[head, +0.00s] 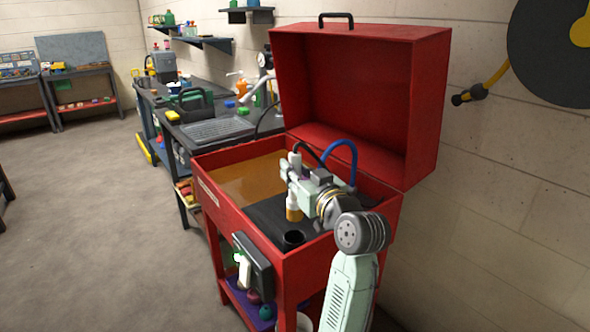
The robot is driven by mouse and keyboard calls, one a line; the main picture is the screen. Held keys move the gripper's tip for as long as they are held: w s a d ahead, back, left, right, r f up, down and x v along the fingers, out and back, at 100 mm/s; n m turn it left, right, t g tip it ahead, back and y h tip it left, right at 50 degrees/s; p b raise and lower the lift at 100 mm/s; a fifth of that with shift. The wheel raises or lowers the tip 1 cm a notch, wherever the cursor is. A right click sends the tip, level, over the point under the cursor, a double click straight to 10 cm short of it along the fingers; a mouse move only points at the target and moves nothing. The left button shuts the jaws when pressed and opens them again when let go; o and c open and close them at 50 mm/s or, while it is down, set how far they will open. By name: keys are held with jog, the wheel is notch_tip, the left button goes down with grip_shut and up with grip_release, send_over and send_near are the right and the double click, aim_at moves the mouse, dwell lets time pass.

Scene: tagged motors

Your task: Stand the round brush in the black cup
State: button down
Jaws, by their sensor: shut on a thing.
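The round brush (294,213) is upright in my gripper (288,175). Its pale handle rises above the fingers and its tan bristle end points down. My gripper is shut on the brush's handle, above the black shelf inside the red washer. The black cup (292,246) stands on that shelf near the front wall, with its opening up. In the picture the cup is below the bristles, and a strip of dark shelf shows between them. The bottom of the cup is hidden by the washer's front wall.
The red washer basin (225,215) has its lid (345,95) open at the back. Brown liquid (245,178) fills its left part. A blue hose (342,147) and a black hose arch behind my gripper. A dark box (252,265) hangs on the front wall.

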aim_at(299, 210)
jog(key=shift+f+b, duration=3.45)
jog(key=shift+f, duration=1.35)
jog(key=c, duration=1.3)
grip_release()
jog(key=v, duration=1.2)
